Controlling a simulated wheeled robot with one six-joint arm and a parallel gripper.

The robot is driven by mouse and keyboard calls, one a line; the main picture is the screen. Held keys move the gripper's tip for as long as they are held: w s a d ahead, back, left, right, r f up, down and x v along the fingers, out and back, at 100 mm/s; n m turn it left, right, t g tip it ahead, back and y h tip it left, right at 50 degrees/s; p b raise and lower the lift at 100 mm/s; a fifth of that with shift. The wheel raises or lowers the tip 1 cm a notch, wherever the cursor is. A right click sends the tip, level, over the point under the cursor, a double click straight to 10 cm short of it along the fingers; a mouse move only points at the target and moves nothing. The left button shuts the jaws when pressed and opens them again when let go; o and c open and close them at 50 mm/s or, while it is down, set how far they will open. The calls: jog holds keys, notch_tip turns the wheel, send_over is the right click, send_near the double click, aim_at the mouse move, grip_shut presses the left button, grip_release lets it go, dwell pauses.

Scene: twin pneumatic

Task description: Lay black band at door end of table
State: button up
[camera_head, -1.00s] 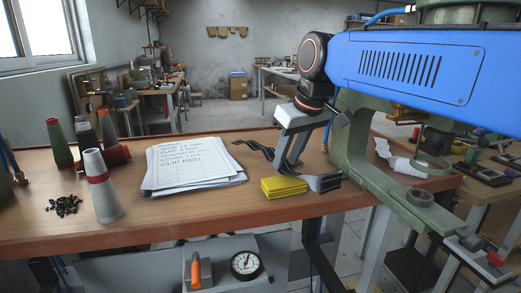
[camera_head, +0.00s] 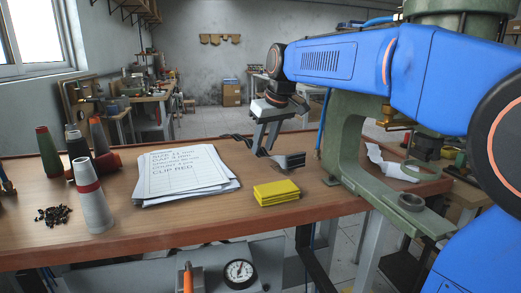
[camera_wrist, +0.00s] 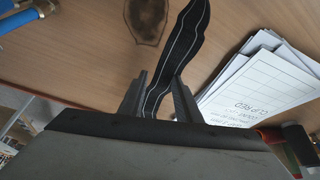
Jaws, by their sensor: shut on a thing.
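The black band (camera_wrist: 187,45), dark with pale edge lines, runs between my gripper's two fingers in the wrist view and stretches out over the wooden table. In the head view its thin far part (camera_head: 236,137) shows behind the paper stack, and a dark striped piece, seemingly its near end, shows at right (camera_head: 291,161). My gripper (camera_head: 264,151) is shut on the band, low at the table's far side; it also shows in the wrist view (camera_wrist: 160,98). I cannot tell how much of the band touches the table (camera_head: 130,222).
A paper stack (camera_head: 185,170) lies left of my gripper, and a yellow pad (camera_head: 276,193) lies in front. Several thread cones, including a grey one (camera_head: 91,195), and small black pieces (camera_head: 53,214) are at left. A green machine frame (camera_head: 347,140) stands at right.

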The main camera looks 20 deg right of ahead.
jog(key=shift+w, duration=1.3)
jog(key=shift+d+x, duration=0.2)
jog(key=shift+x, duration=1.35)
jog(key=shift+s+f, duration=0.1)
jog(key=shift+f, duration=0.05)
jog(key=o, duration=1.1)
jog(key=shift+f, duration=0.1)
jog(key=shift+o, duration=0.2)
jog(key=s+v, duration=0.1)
jog(key=v, duration=1.6)
